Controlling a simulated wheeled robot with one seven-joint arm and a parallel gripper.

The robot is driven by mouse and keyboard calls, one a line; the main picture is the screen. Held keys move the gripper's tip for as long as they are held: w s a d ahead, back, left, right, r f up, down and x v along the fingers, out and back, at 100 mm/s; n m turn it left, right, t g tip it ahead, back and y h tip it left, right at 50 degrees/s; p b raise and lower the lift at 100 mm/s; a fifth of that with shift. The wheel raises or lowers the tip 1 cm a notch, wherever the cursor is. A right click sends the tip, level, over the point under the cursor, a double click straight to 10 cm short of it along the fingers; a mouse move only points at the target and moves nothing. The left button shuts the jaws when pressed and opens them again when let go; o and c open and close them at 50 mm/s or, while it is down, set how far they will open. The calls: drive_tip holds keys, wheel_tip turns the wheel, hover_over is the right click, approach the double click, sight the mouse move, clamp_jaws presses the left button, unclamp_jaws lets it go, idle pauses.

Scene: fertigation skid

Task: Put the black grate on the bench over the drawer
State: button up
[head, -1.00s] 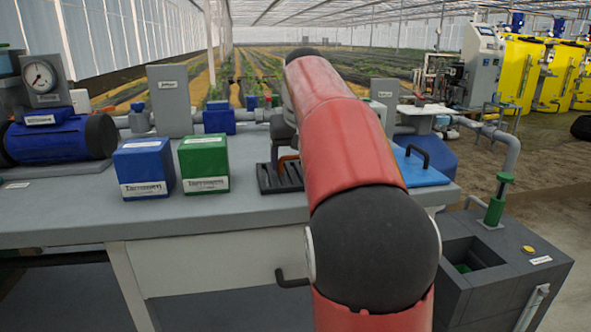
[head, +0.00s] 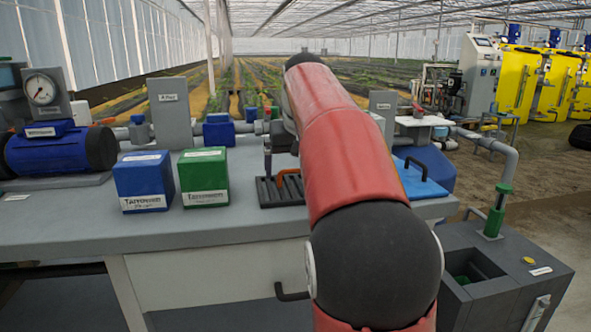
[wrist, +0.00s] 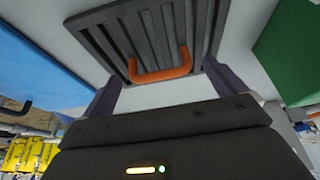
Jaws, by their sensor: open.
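The black slatted grate (head: 267,195) lies flat on the grey bench, right of the green box, partly hidden by my arm in the head view. Its orange handle (head: 291,175) stands up from it. In the wrist view the grate (wrist: 130,40) fills the top middle, with the orange handle (wrist: 160,76) toward its near edge. My gripper (wrist: 165,80) is open; its two dark fingers stand apart on either side of the handle, and I cannot tell whether either touches the grate. The drawer (head: 215,275) is in the bench front below, shut, with a black handle (head: 290,293).
A blue box (head: 143,185) and a green box (head: 204,180) stand left of the grate. A blue lid with a black handle (head: 425,182) lies to the right. A blue pump (head: 55,150) sits at the far left. The front strip of the bench is clear.

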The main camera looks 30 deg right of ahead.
drive_tip(key=p+v, duration=0.2)
drive_tip(key=v, duration=0.8)
drive_tip(key=shift+r+p, duration=0.2)
drive_tip(key=shift+p, duration=0.1)
drive_tip(key=s+a+f+n, duration=0.1)
drive_tip(key=s+a+f, duration=0.3)
drive_tip(key=s+f, duration=0.3)
drive_tip(key=s+a+f+n, duration=0.1)
drive_tip(key=s+a+f, duration=0.4)
drive_tip(key=s+f, duration=0.3)
drive_tip(key=s+a+f+n+t+y, duration=0.1)
drive_tip(key=s+a+f, duration=0.4)
drive_tip(key=f, duration=0.5)
drive_tip(key=shift+s+a+f, duration=0.2)
drive_tip(key=shift+s+f, duration=0.2)
drive_tip(key=shift+s, duration=0.8)
